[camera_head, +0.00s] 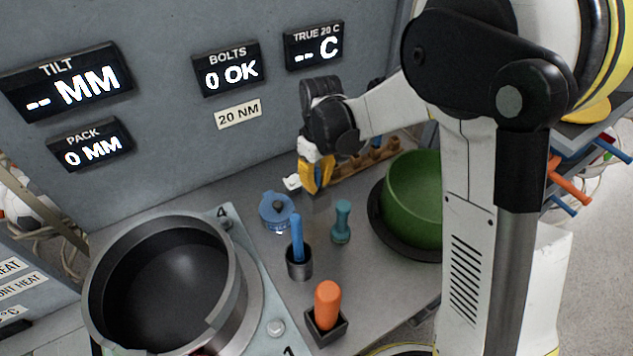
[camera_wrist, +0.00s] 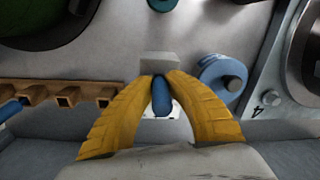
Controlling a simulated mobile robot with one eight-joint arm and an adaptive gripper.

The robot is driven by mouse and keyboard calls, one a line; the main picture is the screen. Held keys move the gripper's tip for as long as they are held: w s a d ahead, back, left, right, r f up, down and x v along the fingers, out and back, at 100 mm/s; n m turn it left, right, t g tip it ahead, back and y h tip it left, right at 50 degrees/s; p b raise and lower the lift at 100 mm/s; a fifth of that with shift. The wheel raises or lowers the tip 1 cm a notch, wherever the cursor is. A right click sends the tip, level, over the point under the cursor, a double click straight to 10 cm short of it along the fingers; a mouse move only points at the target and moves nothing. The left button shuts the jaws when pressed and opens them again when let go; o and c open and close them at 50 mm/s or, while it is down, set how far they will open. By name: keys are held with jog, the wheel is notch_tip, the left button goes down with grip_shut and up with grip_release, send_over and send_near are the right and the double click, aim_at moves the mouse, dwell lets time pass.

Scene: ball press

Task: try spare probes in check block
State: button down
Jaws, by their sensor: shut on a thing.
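My gripper (camera_head: 316,188) is low over the bench, in front of the grey wall panel. In the wrist view its yellow fingers (camera_wrist: 162,74) are closed on a blue probe (camera_wrist: 162,100). A grey block (camera_wrist: 160,62) shows at the fingertips; I cannot tell whether it is the check block or part of what I hold. A small white piece (camera_head: 292,183) lies beside the fingers. A brown rack with square openings (camera_head: 350,174) stands to the right of my gripper, and it also shows in the wrist view (camera_wrist: 85,96). Another blue piece (camera_wrist: 12,108) sits at the rack's end.
A blue lidded pot (camera_head: 275,212), a teal peg (camera_head: 342,222), a blue stick in a dark cup (camera_head: 298,262) and an orange-handled tool (camera_head: 326,308) stand nearby. A green bowl (camera_head: 412,200) is at right, a large dark pot (camera_head: 170,285) at left. Wall displays (camera_head: 228,70) hang above.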

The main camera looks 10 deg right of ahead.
jog(key=shift+f, duration=0.25)
jog(key=shift+f+b, duration=0.3)
jog(key=shift+b, duration=0.1)
jog(key=c, duration=1.3)
grip_release()
jog(key=shift+c, duration=0.2)
jog(key=shift+r, duration=0.1)
jog(key=r, duration=1.2)
jog(key=shift+w+d, duration=0.1)
jog(key=shift+d, duration=0.1)
